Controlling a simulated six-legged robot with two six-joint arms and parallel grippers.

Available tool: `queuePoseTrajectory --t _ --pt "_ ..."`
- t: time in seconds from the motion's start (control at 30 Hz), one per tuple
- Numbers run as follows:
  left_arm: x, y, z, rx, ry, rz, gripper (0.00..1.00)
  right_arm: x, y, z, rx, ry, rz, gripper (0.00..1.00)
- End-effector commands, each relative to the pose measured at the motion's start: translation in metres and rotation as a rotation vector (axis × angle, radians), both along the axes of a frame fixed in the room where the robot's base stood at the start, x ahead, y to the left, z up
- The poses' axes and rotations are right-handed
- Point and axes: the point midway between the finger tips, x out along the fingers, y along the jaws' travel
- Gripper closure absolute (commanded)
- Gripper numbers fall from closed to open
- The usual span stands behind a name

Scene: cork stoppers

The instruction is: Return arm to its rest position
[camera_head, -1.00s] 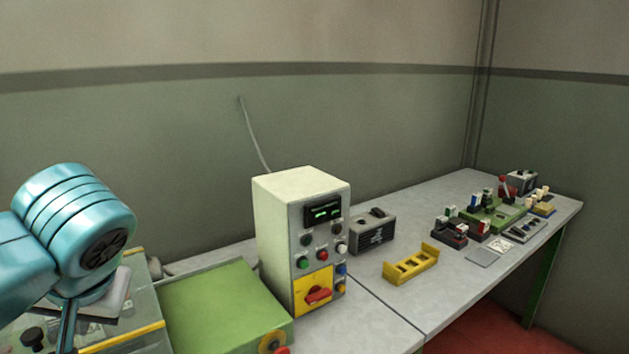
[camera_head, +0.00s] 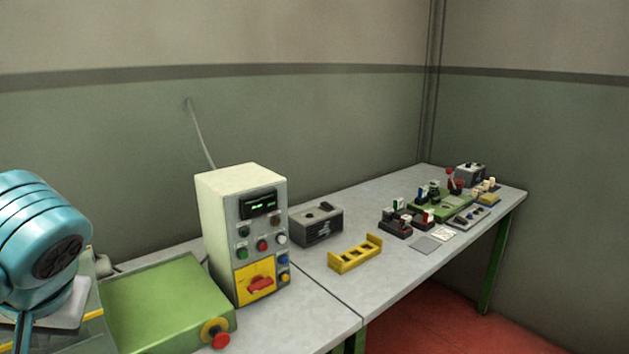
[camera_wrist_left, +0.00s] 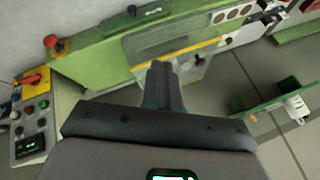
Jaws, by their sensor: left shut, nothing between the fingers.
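My left arm's teal wrist (camera_head: 45,235) shows at the left edge of the head view, above the machine with the clear cover. The fingers below it are partly cut off there. In the left wrist view my left gripper (camera_wrist_left: 163,72) is shut and empty, its dark fingers together in front of the clear cover (camera_wrist_left: 190,65). I cannot tell how far the fingertips are from that cover. My right gripper is not in view.
A pale control cabinet (camera_head: 243,235) stands on the bench beside a green machine top (camera_head: 165,300) with a red button (camera_head: 221,340). A grey box (camera_head: 316,226) and yellow rack (camera_head: 355,254) lie beyond. Small tools and blocks crowd the bench's far end. Red floor shows at the lower right.

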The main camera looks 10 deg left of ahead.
Motion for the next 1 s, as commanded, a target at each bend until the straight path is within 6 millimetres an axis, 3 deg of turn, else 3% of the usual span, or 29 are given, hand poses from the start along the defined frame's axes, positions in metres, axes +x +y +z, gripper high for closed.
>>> queuePoseTrajectory --t 0.07,0.27,0.47,0.57,0.67,0.8,0.87,1.0 --pt "0.005 -0.002 -0.004 -0.002 0.009 -0.014 1.0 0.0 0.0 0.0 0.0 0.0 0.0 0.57" --pt "0.041 -0.023 -0.043 -0.036 0.062 -0.138 1.0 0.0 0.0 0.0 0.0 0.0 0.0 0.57" --pt "0.074 -0.052 -0.095 -0.099 0.119 -0.274 1.0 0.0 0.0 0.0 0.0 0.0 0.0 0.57" --pt "0.09 -0.071 -0.131 -0.149 0.154 -0.352 1.0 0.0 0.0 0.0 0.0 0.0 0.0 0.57" --pt "0.103 -0.097 -0.179 -0.225 0.195 -0.438 1.0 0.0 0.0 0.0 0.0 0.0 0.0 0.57" --pt "0.108 -0.146 -0.275 -0.404 0.257 -0.56 1.0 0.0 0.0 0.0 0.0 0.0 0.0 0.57" --pt "0.101 -0.17 -0.321 -0.503 0.27 -0.594 1.0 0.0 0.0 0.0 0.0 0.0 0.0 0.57" --pt "0.064 -0.221 -0.421 -0.733 0.265 -0.589 1.0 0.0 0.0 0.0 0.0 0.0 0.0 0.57"
